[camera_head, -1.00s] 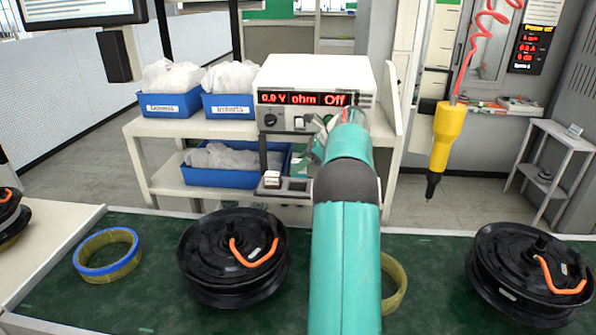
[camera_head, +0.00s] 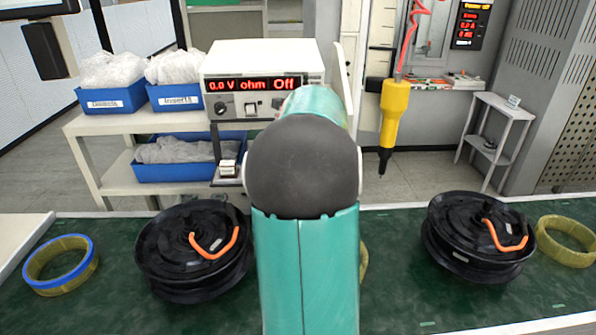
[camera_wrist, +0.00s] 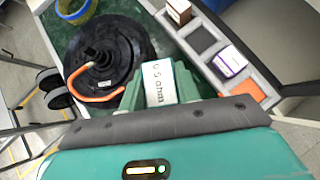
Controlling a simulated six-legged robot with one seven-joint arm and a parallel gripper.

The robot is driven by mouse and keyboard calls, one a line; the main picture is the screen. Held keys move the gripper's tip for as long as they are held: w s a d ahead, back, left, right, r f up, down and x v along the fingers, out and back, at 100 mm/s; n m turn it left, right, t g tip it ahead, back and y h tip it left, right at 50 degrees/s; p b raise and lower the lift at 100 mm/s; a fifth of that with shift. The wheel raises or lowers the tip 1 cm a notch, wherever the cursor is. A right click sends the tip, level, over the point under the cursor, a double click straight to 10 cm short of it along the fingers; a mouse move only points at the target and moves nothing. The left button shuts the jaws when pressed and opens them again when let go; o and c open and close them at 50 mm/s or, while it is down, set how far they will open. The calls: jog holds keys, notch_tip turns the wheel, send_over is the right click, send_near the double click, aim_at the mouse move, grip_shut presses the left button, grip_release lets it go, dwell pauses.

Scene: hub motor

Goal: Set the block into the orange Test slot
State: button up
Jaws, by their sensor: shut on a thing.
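In the wrist view my gripper (camera_wrist: 160,88) is shut on a white block (camera_wrist: 158,80) marked with an ohm value. The block is held above the bench, left of a grey slotted tray (camera_wrist: 213,22). The orange slot (camera_wrist: 248,91) is at the tray's near end, right of my gripper; it looks empty. In the same tray sit a purple-and-white block (camera_wrist: 230,62) and a brown-and-white block (camera_wrist: 178,11), with a dark slot (camera_wrist: 200,38) between them. In the head view my arm hides the gripper and the held block.
A black hub motor (camera_head: 195,248) with an orange cable stands left of my arm, another motor (camera_head: 475,240) to the right. A meter (camera_head: 262,80) reading "Off" stands behind. A yellow tool (camera_head: 394,112) hangs at right. Rings (camera_head: 60,265) lie on the green bench.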

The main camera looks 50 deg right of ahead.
jog(key=shift+s+d+r+m+g+h, duration=1.35)
jog(key=shift+s+d+m+h, duration=2.3)
jog(key=shift+m, duration=2.55)
jog(key=shift+g+h, duration=0.25)
jog(key=shift+h, duration=0.5)
jog(key=x, duration=1)
jog(key=d+r+x, duration=0.1)
jog(key=x, duration=0.4)
jog(key=shift+w, duration=0.25)
jog(key=f, duration=0.3)
jog(key=shift+w+d+f, duration=0.15)
jog(key=shift+w+d, duration=0.1)
jog(key=shift+d, duration=0.1)
jog(key=shift+a+f, duration=0.1)
jog(key=shift+f, duration=0.25)
jog(key=shift+f, duration=0.1)
jog(key=o, duration=1)
